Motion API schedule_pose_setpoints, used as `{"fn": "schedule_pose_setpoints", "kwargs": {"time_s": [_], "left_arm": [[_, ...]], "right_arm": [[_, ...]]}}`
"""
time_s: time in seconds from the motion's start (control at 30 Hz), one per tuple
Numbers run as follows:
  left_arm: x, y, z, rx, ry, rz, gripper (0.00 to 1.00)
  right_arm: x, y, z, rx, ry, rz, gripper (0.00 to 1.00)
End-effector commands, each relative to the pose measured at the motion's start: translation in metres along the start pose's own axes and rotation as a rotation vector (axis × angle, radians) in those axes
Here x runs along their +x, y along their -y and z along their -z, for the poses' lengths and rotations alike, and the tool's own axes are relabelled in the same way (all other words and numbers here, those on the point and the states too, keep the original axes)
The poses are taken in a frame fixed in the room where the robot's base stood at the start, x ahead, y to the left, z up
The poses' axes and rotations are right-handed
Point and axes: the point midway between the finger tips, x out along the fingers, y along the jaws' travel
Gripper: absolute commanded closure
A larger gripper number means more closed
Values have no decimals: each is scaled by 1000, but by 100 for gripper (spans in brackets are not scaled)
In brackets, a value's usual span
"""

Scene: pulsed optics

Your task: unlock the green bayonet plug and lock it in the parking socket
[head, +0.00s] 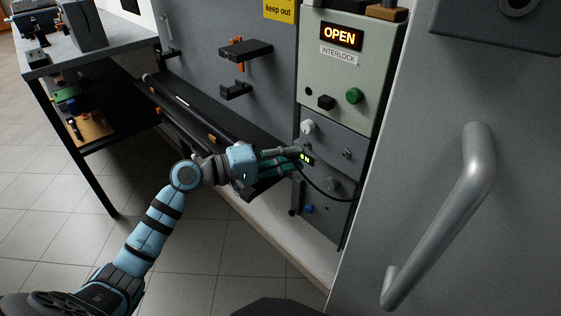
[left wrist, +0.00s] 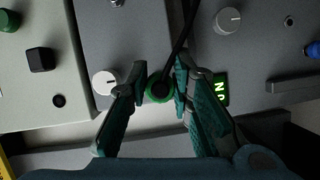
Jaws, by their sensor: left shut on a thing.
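The green bayonet plug (left wrist: 160,90) shows in the left wrist view as a green ring with a dark centre. A black cable (left wrist: 182,40) leads away from it. My left gripper (left wrist: 158,76) has its teal fingers on either side of the plug and is shut on it at the panel. In the head view, the left gripper (head: 296,155) is at the grey lower panel (head: 325,150), beside a lit green ON display (head: 306,159); its fingers hide the plug there. I cannot tell which fitting is the parking socket. My right gripper is not in view.
The interlock box (head: 352,75) above reads OPEN and has a green button (head: 354,96). A large grey handle (head: 445,215) stands out at right. A workbench (head: 90,50) is at left.

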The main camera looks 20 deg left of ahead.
Motion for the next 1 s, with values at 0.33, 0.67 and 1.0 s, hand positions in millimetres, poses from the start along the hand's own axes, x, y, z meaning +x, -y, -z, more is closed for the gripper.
{"fn": "schedule_pose_setpoints", "kwargs": {"time_s": [0.33, 0.67, 1.0], "left_arm": [[3, 0, 1, 1, 1, 1, 100], [4, 0, 2, 1, 0, 1, 100], [12, 0, 6, 1, -1, 0, 100]], "right_arm": [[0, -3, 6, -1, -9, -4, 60], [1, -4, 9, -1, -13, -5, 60], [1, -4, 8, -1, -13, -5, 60]]}}
